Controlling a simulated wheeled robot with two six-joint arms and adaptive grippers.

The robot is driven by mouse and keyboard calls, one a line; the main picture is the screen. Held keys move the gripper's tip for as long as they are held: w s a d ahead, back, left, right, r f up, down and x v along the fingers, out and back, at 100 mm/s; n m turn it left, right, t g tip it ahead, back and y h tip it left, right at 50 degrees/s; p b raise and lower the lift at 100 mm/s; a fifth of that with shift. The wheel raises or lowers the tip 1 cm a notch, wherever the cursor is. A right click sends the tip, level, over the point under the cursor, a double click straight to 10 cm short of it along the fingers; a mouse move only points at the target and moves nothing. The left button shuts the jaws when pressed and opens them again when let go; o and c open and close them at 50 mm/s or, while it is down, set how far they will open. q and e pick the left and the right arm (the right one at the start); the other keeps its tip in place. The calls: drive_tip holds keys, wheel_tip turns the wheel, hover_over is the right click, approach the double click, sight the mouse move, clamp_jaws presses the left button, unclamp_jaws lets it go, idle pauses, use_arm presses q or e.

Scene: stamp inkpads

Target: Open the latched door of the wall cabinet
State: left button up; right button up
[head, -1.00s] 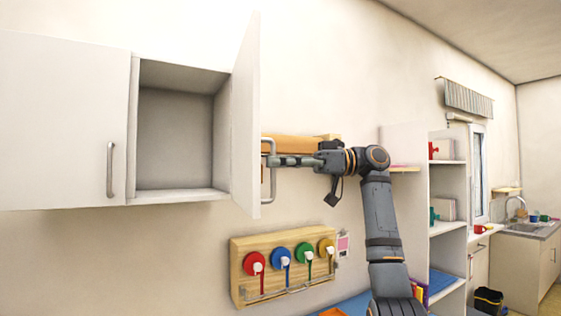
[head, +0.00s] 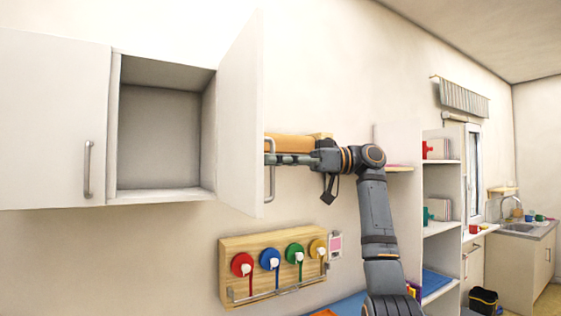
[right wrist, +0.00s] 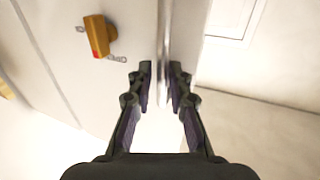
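The wall cabinet (head: 160,196) hangs at the left with one compartment uncovered, and it looks empty inside. Its white door (head: 240,115) stands swung out to the right of that compartment. A metal bar handle (head: 271,185) is on the door's outer side. My right gripper (head: 272,159) reaches it from the right. A yellow latch piece with a red mark (right wrist: 98,37) is on the white panel left of the fingers. My left gripper is out of view.
A wooden board with coloured discs (head: 228,270) is on the wall below. An orange-brown object (head: 288,142) is behind my right gripper. An open shelf unit (head: 441,228) stands to the right of my arm. The closed neighbouring door (head: 50,115) has its own handle.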

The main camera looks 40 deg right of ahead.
drive_tip(key=shift+o, duration=1)
drive_tip(key=shift+w+a+f, duration=0.15)
drive_tip(key=shift+w, duration=0.3)
drive_tip(key=v, duration=1.2)
